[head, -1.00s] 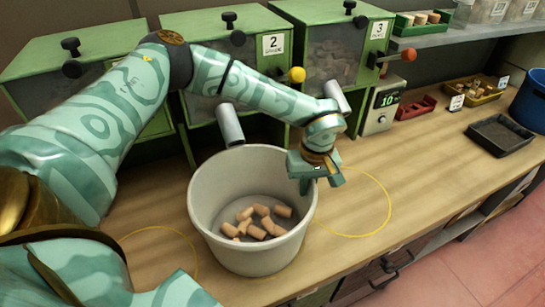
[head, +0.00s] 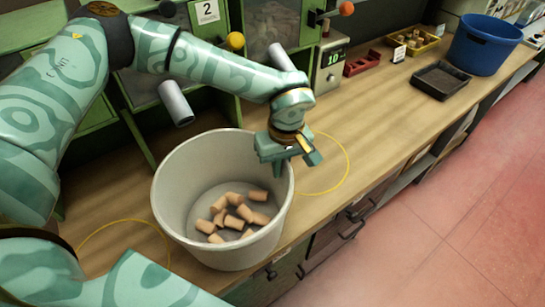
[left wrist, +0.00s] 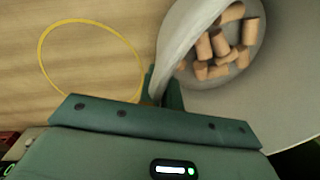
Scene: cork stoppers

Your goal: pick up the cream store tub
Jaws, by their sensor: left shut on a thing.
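The cream store tub (head: 172,205) stands upright on the wooden bench, with several cork stoppers (head: 236,212) lying on its floor. My left gripper (head: 287,158) is at the tub's right rim, pointing down, and is shut on its wall. In the left wrist view the tub's wall (left wrist: 178,45) runs down between the fingers (left wrist: 160,88), with the corks (left wrist: 222,42) inside to the right. The finger ends are partly hidden by the gripper body. My right gripper is not in view.
Yellow rings mark the wooden bench (head: 385,118) on both sides of the tub. Green dispensers (head: 270,25) with grey spouts stand behind. A scale display (head: 333,58), red rack (head: 362,62), black tray (head: 440,80) and blue bucket (head: 482,45) are to the right.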

